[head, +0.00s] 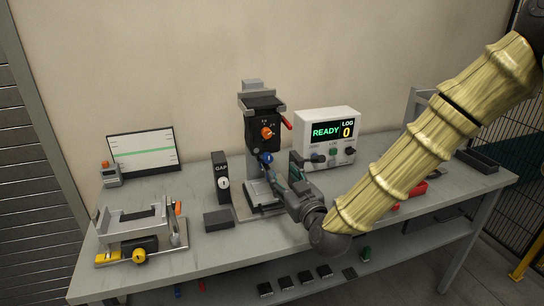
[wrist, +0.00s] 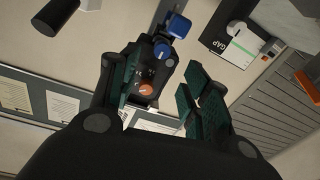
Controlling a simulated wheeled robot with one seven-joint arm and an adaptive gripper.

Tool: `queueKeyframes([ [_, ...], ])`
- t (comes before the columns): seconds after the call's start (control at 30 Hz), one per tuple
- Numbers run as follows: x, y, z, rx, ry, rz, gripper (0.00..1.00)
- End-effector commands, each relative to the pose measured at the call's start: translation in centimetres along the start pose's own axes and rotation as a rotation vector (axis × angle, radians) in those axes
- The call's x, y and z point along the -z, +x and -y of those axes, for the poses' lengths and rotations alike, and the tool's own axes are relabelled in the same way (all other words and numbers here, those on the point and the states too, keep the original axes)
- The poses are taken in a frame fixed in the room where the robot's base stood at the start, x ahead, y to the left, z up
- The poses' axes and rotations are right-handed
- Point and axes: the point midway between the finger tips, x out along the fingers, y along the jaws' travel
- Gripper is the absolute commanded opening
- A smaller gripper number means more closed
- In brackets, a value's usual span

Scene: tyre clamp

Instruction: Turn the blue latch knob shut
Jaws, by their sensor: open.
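The blue latch knob (head: 266,158) is low on the front of the dark upright clamp fixture (head: 262,105), below an orange knob (head: 267,132). In the wrist view the blue knob (wrist: 162,50) shows a pale line on its face, with a blue block (wrist: 179,25) beside it. My gripper (head: 281,168) is just in front and to the right of the fixture. In the wrist view its dark green-padded fingers (wrist: 155,75) are apart and empty. The blue knob lies beyond the fingertips, roughly between them; contact cannot be told.
A GAP box (head: 221,178) stands left of the fixture and a READY display unit (head: 328,134) stands right. A grey jig with yellow knobs (head: 140,232) is at the left. A dark block (head: 217,220) lies before the GAP box. The front left bench top is mostly clear.

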Motion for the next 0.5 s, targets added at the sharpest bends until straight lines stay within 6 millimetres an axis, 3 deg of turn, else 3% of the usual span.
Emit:
queueKeyframes([
  [0.5,0.0,7.8,0.0,0.001,0.001,0.003,0.47],
])
